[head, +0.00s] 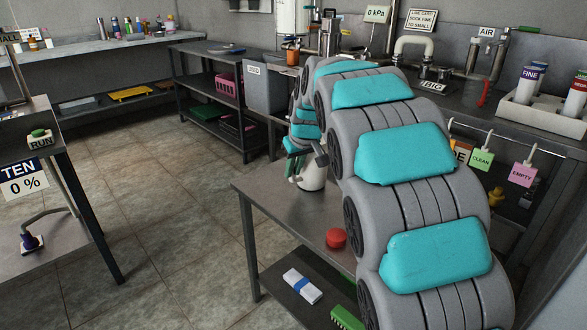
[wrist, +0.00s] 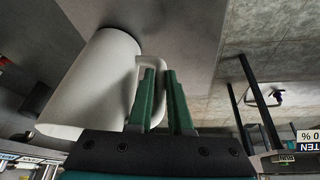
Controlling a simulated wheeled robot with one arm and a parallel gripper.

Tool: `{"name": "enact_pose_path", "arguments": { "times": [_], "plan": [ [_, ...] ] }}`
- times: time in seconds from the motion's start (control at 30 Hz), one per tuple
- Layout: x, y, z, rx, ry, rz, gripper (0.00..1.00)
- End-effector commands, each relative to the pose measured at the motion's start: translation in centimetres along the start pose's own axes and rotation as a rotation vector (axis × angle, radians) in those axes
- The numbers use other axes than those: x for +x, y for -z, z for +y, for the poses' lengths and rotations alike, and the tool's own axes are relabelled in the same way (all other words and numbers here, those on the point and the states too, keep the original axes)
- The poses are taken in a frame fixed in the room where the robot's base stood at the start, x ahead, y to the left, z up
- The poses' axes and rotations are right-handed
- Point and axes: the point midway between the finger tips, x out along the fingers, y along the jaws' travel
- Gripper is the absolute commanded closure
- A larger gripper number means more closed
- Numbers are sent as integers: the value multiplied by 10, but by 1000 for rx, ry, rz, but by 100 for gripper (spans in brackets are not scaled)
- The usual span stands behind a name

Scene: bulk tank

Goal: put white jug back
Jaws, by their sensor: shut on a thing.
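The white jug (head: 313,178) is at the back part of the small metal table (head: 290,203), partly hidden behind my arm in the head view. In the wrist view the white jug (wrist: 95,82) fills the left side, with its handle towards my fingers. My gripper (head: 303,157) is beside the jug's upper part. In the wrist view its green fingers (wrist: 160,88) are shut on the jug's handle (wrist: 152,65). I cannot tell whether the jug's base touches the table.
A red knob-like object (head: 336,238) is on the table near my arm. A white-and-blue pack (head: 302,286) and a green brush (head: 346,318) are on its lower shelf. A grey bin (head: 265,88) stands behind. Open tiled floor (head: 160,190) lies to the left.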

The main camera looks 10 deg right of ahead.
Motion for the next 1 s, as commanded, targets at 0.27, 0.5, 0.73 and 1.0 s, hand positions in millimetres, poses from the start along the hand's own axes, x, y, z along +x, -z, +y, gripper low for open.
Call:
{"name": "enact_pose_path", "arguments": {
  "times": [0.27, 0.5, 0.73, 1.0],
  "plan": [
    [2, 0, 0, 0, 0, 2, 71],
    [2, -1, 0, 0, 0, 1, 52],
    [-1, 1, 0, 0, -1, 1, 52],
    [-39, 1, 0, -1, -1, 4, 52]
  ]
}}
